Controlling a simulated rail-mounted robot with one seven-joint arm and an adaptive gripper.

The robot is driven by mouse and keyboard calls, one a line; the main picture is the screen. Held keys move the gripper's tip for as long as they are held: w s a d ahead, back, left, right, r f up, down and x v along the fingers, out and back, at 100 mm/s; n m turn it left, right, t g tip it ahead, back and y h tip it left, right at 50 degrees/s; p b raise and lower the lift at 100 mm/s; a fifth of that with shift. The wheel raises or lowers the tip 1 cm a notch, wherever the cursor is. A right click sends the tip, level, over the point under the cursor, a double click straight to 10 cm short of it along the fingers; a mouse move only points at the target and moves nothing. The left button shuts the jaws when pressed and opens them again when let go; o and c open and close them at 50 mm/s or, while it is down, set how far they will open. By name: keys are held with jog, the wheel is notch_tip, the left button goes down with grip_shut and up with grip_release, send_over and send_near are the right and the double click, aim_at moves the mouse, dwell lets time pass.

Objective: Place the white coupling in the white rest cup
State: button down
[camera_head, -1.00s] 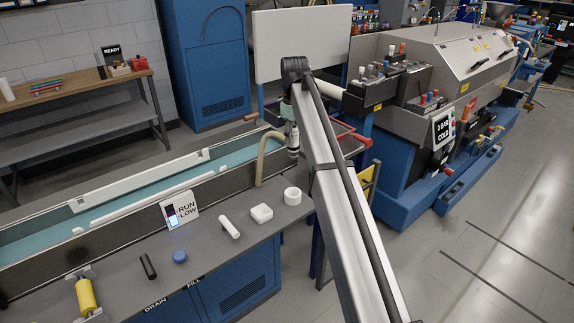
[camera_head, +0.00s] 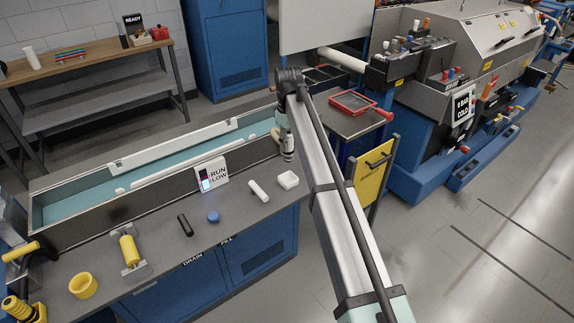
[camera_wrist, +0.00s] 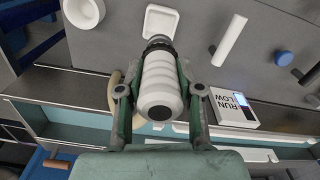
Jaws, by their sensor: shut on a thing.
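The white coupling (camera_wrist: 157,84), a ribbed white cylinder with a dark end, is held between the two fingers of my gripper (camera_wrist: 159,91), shut on it in the wrist view. In the head view my gripper (camera_head: 287,148) is at the far end of my arm, over the trough side of the bench. A round white cup (camera_wrist: 84,11), which looks like the white rest cup, is at the top left of the wrist view, apart from the coupling. In the head view my arm hides it.
A white cylinder (camera_head: 259,191), a blue disc (camera_head: 213,216), a black cylinder (camera_head: 186,225) and the RUN LOW sign (camera_head: 212,174) are on the bench. The teal trough (camera_head: 80,203) runs along its back.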

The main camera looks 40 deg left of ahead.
notch_tip(320, 180, down, 11)
jog(key=p, duration=0.2)
jog(key=shift+p, duration=0.35)
jog(key=shift+f, duration=0.15)
jog(key=c, duration=0.7)
grip_release()
jog(key=shift+c, duration=0.2)
